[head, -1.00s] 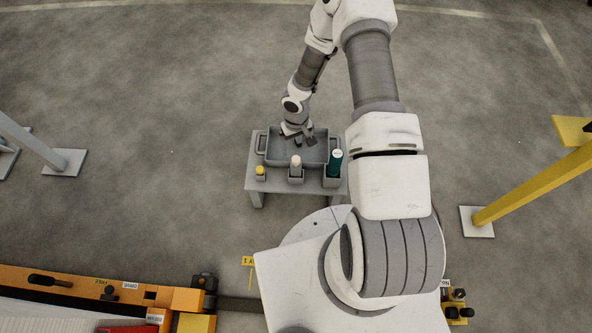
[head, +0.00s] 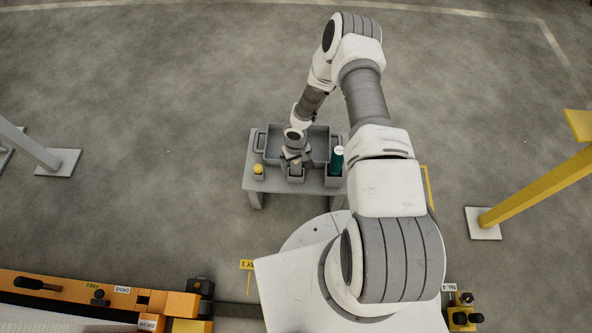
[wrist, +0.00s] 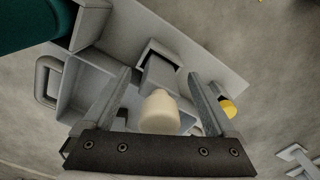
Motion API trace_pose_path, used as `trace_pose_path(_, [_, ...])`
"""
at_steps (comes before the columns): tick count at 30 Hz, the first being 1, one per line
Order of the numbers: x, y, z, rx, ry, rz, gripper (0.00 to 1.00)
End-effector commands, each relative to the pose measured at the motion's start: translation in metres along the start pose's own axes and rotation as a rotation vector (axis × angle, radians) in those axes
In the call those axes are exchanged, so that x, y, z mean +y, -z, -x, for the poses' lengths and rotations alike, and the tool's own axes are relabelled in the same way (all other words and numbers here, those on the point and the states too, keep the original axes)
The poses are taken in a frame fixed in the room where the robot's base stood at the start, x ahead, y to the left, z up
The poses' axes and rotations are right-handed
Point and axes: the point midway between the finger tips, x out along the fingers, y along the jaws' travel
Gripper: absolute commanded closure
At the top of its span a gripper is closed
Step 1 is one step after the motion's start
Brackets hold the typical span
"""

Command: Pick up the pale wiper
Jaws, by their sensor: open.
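The pale wiper (wrist: 160,112) shows as a cream rounded end in the wrist view. It stands in a small grey holder (wrist: 160,65) on the front of the stand. My gripper (wrist: 159,78) is open, with one finger on each side of the wiper as seen from the wrist. I cannot tell whether either finger touches it. In the head view my gripper (head: 296,155) is over the middle holder and mostly hides the wiper.
A green bottle-like object (head: 337,161) stands in a holder to the right, and a yellow-topped one (head: 258,169) to the left. A grey tray (head: 272,148) with handles sits behind on the grey stand (head: 262,184). Open floor surrounds the stand.

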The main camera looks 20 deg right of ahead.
Motion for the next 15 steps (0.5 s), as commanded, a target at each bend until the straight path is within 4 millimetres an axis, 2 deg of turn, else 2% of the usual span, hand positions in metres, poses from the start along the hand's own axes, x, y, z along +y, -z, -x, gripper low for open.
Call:
trace_pose_path(8, [0.0004,0.0005,-0.0032,0.001,-0.001,0.000,0.09])
trace_pose_path(15, [0.0002,0.0004,-0.0031,0.001,0.000,0.000,0.52])
